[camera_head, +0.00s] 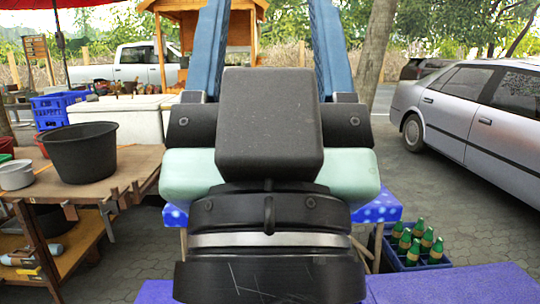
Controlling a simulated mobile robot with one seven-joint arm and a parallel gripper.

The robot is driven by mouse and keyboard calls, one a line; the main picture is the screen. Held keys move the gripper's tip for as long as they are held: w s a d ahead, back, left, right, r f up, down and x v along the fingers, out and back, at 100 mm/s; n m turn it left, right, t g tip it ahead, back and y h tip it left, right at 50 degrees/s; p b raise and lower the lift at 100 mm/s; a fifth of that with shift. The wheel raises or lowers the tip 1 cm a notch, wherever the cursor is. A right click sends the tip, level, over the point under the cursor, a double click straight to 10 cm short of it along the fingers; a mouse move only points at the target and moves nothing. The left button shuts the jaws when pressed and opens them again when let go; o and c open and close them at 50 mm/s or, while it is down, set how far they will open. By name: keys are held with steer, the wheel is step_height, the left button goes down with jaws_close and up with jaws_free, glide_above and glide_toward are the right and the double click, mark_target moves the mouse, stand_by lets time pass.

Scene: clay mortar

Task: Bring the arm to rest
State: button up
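The arm (270,130) fills the middle of the head view, its dark joint housings and pale green link close to the camera. Two blue links rise behind it to the top edge. My gripper does not show in this frame, so its fingers and anything between them are hidden or out of view.
A wooden table (125,165) at left holds a black tub (80,153) and a small grey pot (16,175). A blue-purple surface (455,285) lies at front right. Behind it, a blue crate (400,262) holds several green bottles. A silver car (475,115) stands at right on open paving.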

step_height(320, 180, up, 20)
steer(key=p, duration=1.7)
steer(key=shift+f, duration=0.25)
